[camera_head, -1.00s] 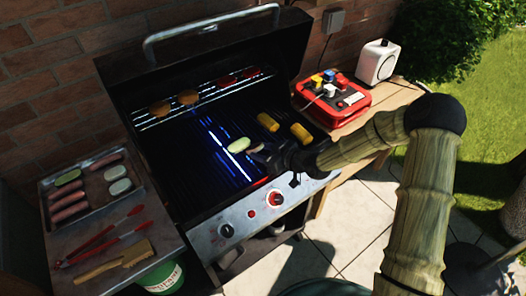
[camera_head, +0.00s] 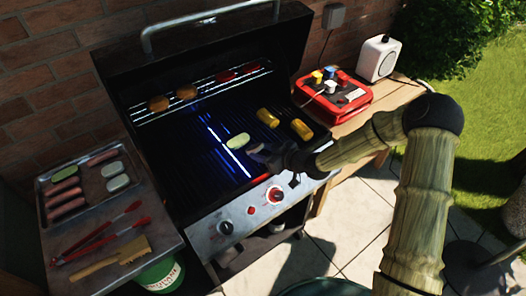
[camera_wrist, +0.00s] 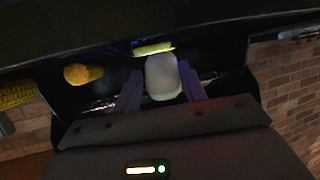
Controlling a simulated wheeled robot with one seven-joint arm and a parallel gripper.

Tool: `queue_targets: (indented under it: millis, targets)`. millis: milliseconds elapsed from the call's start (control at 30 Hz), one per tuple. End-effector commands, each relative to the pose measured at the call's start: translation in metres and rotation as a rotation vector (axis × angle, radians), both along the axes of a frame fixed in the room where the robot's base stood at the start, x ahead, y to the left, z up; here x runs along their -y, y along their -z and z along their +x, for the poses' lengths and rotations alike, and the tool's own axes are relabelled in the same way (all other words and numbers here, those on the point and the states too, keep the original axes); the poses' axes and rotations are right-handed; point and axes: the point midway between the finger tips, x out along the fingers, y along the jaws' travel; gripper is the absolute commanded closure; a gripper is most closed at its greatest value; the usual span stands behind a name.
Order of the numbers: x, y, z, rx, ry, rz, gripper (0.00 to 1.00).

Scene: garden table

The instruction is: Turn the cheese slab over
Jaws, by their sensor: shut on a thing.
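The cheese slab is a pale, rounded block (camera_wrist: 163,78) between the two fingers of my gripper in the wrist view. My gripper (camera_head: 258,149) is shut on it over the front part of the grill grate (camera_head: 190,160).
A green slice (camera_head: 237,141) lies just left of my gripper. Corn pieces (camera_head: 267,118) (camera_head: 302,129) lie behind and to the right. Patties (camera_head: 158,104) sit on the upper rack. A food tray (camera_head: 42,193) and red tongs (camera_head: 100,235) are at left; a red case (camera_head: 331,97) is at right.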

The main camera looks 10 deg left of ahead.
Motion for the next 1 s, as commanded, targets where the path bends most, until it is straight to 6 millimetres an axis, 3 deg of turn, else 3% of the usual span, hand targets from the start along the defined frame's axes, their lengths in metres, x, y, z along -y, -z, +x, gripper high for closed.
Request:
queue_targets:
  millis: [833, 867, 1000]
  targets:
    - [0.0, 0.014, 0.0, 0.0, 0.0, 0.0, 0.81]
    - [0.0, 0.014, 0.0, 0.0, 0.0, 0.0, 0.57]
    - [0.0, 0.014, 0.0, 0.0, 0.0, 0.0, 0.33]
